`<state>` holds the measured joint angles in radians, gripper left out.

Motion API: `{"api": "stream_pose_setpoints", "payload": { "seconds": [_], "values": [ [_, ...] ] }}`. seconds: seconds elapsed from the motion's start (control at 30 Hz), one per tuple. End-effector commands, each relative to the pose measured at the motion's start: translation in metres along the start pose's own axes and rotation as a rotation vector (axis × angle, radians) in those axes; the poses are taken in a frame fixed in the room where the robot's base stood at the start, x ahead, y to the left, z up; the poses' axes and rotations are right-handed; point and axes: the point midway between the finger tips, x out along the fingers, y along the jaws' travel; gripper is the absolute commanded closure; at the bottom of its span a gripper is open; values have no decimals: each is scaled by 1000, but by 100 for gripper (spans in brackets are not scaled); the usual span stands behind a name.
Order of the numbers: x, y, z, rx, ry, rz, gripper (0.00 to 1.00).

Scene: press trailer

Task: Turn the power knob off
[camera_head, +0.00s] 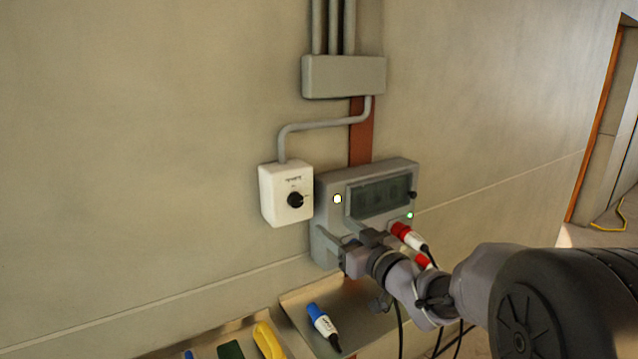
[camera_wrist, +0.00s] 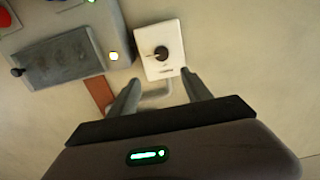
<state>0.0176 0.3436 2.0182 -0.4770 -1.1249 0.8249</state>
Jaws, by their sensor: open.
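The black power knob (camera_head: 295,200) sits on the front of a white switch box (camera_head: 268,205) mounted on the wall. In the wrist view, the knob (camera_wrist: 161,53) shows on the white box (camera_wrist: 149,67), a little beyond my fingertips, with a pale pointer mark beside it. My gripper (camera_head: 334,228) is open and empty, in front of the grey panel, to the right of and below the switch box in the head view. In the wrist view its two fingers (camera_wrist: 160,80) point toward the box, apart from the knob. The knob's lettering is too small to read.
A grey electrical panel (camera_head: 328,188) with a dark window, a lit yellowish lamp and a green light adjoins the switch box. Red plugs (camera_head: 408,236) with cables are on its right. A tray (camera_head: 296,296) below holds a blue connector (camera_head: 322,322). The wall left of the box is clear.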

Motion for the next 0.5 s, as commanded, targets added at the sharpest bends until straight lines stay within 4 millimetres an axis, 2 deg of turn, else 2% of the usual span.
{"api": "stream_pose_setpoints", "payload": {
  "seconds": [0.4, 0.5],
  "values": [
    [118, 0, 2, -1, 0, 2, 43],
    [141, 0, 2, -1, -1, 2, 43]
  ]
}}
